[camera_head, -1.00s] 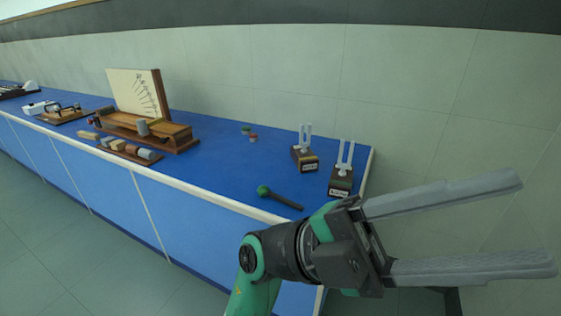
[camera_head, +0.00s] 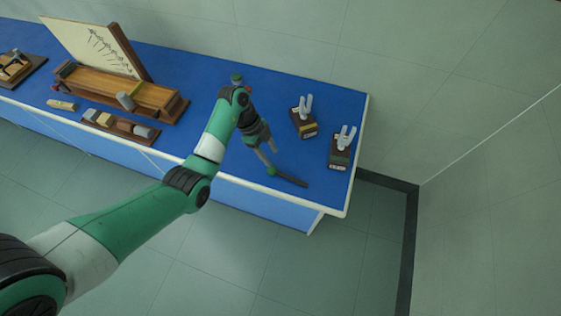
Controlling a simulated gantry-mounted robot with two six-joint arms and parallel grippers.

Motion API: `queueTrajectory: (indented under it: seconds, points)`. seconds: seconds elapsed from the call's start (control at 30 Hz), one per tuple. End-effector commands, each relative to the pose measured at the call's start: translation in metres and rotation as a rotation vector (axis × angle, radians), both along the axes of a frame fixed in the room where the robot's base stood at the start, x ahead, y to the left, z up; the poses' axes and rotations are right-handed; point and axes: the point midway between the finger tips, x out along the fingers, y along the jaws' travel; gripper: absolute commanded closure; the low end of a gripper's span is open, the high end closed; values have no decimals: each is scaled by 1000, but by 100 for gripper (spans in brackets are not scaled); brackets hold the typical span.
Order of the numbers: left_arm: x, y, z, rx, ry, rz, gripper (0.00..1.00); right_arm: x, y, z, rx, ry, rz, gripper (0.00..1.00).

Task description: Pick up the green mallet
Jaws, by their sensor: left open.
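The green mallet lies on the blue bench top near its front edge, with its dark handle (camera_head: 291,180) pointing right and its green head (camera_head: 272,171) to the left. My left gripper (camera_head: 270,156) is open and points down over the bench, with its fingers just beside and behind the mallet's head in the picture. I cannot tell whether a finger touches the head. Nothing shows between the fingers. My right gripper is not in view.
Two tuning forks on wooden boxes stand right of the mallet, one farther back (camera_head: 304,121) and one near the right edge (camera_head: 341,150). A wooden apparatus with a chart board (camera_head: 90,45) and a block tray (camera_head: 121,129) stand left. A small pot (camera_head: 237,79) is behind my arm.

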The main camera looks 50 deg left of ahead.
Motion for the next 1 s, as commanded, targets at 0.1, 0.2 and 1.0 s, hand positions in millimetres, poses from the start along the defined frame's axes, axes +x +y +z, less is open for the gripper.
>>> queueTrajectory:
  seconds: [0.1,0.2,1.0]
  points:
    - [2,-5,-16,-2,1,-3,46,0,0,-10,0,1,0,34]
    - [6,-13,-37,-2,2,-4,46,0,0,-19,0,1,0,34]
    - [23,-41,-108,0,-3,-3,46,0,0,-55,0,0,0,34]
